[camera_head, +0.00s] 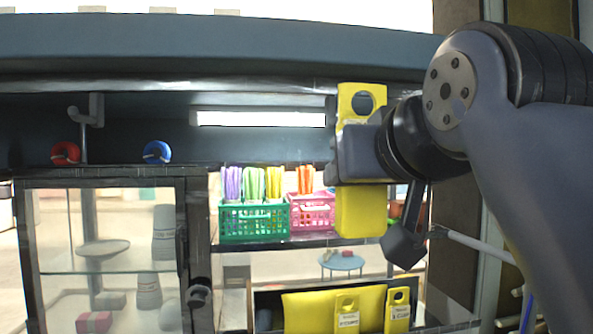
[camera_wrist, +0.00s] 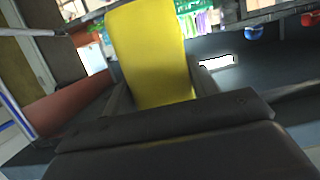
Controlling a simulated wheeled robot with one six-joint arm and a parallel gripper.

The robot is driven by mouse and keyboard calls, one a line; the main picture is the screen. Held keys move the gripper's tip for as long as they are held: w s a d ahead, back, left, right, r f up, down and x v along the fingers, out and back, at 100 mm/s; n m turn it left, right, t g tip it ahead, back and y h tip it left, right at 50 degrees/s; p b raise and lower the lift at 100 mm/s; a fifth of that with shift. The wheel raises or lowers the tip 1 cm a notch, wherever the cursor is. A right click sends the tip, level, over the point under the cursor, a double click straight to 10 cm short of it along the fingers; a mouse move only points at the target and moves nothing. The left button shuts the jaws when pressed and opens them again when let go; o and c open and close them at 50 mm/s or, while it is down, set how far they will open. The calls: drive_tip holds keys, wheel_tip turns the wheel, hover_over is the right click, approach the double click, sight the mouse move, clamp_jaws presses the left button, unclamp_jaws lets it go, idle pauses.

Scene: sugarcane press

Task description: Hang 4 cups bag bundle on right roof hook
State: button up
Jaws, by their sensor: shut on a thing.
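My gripper (camera_head: 360,155) is shut on a yellow bag bundle (camera_head: 361,212) and holds it upright high up at the right, just under the roof edge. The bundle's top tab with its round hole stands above the gripper, and its broad body hangs below. In the wrist view the yellow bundle (camera_wrist: 150,50) sits between the two dark fingers. A grey roof hook (camera_head: 92,112) shows at the left under the roof. The right roof hook is not clearly seen; it may be hidden behind my gripper and the bundle.
Green (camera_head: 254,221) and pink (camera_head: 313,211) baskets of coloured packets stand on a shelf beneath. A red roll (camera_head: 66,152) and a blue roll (camera_head: 157,151) sit atop the glass cabinet (camera_head: 108,262). More yellow bags (camera_head: 398,309) stand in a dark holder below.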

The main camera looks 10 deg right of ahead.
drive_tip(key=r+x, duration=0.1)
drive_tip(key=x, duration=0.9)
drive_tip(key=shift+w, duration=0.2)
idle(0.7)
drive_tip(key=shift+r, duration=0.1)
idle(0.4)
drive_tip(key=o, duration=1.3)
drive_tip(key=b+v, duration=0.1)
drive_tip(key=v, duration=1)
drive_tip(key=shift+b, duration=0.4)
drive_tip(key=shift+w, duration=0.15)
